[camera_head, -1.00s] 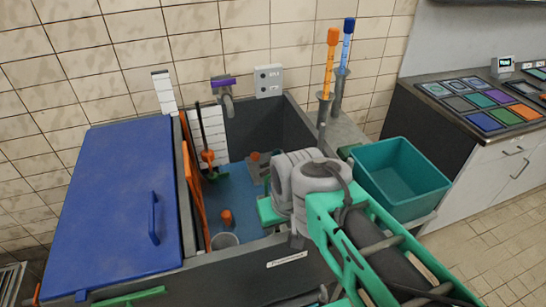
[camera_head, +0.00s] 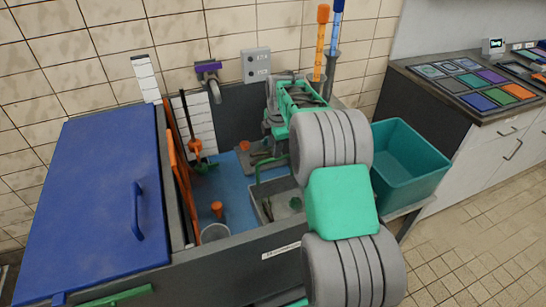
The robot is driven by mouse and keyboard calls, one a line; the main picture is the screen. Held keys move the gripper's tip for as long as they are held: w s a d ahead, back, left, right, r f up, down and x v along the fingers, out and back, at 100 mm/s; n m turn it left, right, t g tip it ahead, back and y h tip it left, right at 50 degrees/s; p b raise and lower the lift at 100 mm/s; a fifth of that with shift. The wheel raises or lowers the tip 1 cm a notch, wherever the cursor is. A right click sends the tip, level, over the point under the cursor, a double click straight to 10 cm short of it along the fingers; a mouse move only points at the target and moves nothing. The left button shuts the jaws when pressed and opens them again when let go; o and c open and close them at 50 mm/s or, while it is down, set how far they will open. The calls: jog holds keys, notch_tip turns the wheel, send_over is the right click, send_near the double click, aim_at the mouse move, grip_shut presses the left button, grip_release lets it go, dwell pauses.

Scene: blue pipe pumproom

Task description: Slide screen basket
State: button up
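A grey basket (camera_head: 262,204) with a green arched handle sits low in the sunken basin, on the blue floor (camera_head: 235,190) near its front wall. I take it to be the screen basket. My arm crosses in front of its right side and hides part of it. The far part of my arm, green and grey, reaches over the back right of the basin, behind and above the basket. I cannot make out my gripper's fingers, which are hidden by the arm, and no contact with the basket shows.
A blue lid (camera_head: 95,205) covers the left side. Orange boards (camera_head: 180,190) and a grey cup (camera_head: 214,233) stand at the basin's left. An orange-and-grey fitting (camera_head: 250,146) lies at the back. A teal bin (camera_head: 408,165) stands right. Orange and blue handled tools (camera_head: 321,45) stand behind.

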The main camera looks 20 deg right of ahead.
aim_at(273, 160)
jog(key=f, duration=0.2)
jog(key=w+f, duration=0.1)
jog(key=f, duration=0.2)
jog(key=shift+f, duration=0.2)
grip_shut()
dwell(1.1)
